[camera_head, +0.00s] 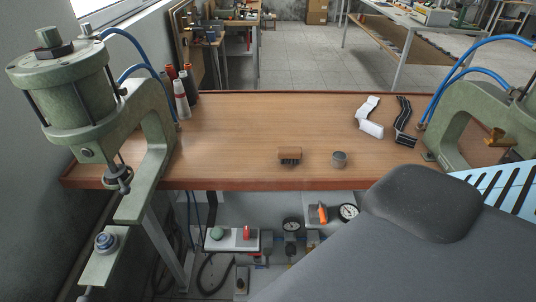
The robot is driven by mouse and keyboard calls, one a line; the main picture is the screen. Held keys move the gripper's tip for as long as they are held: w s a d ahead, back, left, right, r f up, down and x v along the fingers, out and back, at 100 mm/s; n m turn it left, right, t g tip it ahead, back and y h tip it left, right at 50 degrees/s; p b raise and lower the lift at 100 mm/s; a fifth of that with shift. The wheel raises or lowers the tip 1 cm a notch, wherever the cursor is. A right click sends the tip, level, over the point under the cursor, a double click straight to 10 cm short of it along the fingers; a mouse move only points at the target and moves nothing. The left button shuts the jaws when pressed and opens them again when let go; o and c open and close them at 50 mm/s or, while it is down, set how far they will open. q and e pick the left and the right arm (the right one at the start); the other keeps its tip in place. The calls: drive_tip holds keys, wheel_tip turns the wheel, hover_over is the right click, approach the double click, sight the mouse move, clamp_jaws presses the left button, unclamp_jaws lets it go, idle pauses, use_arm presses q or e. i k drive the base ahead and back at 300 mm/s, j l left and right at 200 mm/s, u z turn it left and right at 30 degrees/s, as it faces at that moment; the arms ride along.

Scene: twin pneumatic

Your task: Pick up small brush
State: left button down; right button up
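The small brush (290,153) lies on the wooden tabletop (235,140), near its front edge and a little right of the middle. It has a brown block-shaped back, with short dark bristles showing below on the near side. Nothing touches it or covers it. Neither of my grippers is in view.
White and black strip-like pieces (403,120) lie farther back right. Green pneumatic presses (68,100) flank the table, with tubes (181,95) by the left one. A large dark grey shape (420,210) covers the lower right.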

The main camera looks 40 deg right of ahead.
sight(283, 153)
drive_tip(key=i+j, duration=0.3)
drive_tip(key=j, duration=0.25)
drive_tip(key=z, duration=1.1)
